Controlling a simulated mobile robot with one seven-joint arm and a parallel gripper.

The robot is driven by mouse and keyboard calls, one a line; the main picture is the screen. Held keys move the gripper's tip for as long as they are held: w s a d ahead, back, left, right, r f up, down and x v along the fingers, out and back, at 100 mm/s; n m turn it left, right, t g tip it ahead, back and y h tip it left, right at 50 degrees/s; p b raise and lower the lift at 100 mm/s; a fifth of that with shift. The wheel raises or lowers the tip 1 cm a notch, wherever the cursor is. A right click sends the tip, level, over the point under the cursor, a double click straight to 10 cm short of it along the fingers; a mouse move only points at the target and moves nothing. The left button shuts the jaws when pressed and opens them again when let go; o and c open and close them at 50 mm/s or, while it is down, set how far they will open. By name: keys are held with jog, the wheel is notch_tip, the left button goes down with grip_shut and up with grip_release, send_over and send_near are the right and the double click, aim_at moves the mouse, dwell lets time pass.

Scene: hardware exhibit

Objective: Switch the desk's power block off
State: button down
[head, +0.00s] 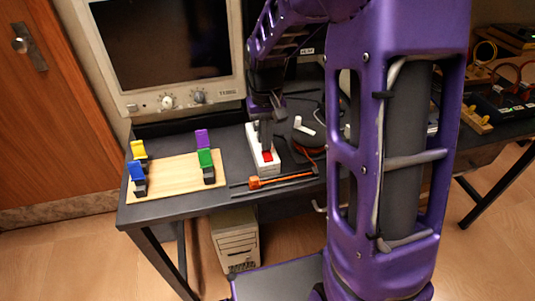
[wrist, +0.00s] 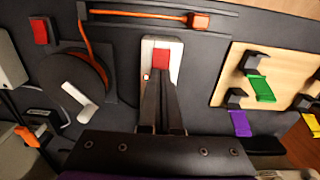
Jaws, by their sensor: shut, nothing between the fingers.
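The power block is a narrow white block on the dark desk, seen in the head view (head: 274,166) and in the wrist view (wrist: 175,47). Its red rocker switch (wrist: 161,60) is at the end away from my gripper, and a small light (wrist: 147,77) glows orange-red beside it. My gripper (wrist: 160,84) is shut and empty, with its fingertips over the block close to the red switch. It also shows in the head view (head: 266,148). I cannot tell whether the tips touch the switch. The fingers hide part of the block.
A wooden board (head: 180,178) with coloured clips lies left of the block. A cable reel (wrist: 75,80) with a white handle stands on the other side. An orange-and-black tool (head: 270,181) lies along the desk's front edge. A monitor (head: 165,50) stands behind.

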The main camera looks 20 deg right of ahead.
jog(key=shift+f, duration=0.6)
notch_tip(320, 180, up, 7)
jog(key=p, duration=0.5)
jog(key=shift+p, duration=0.3)
dwell(0.5)
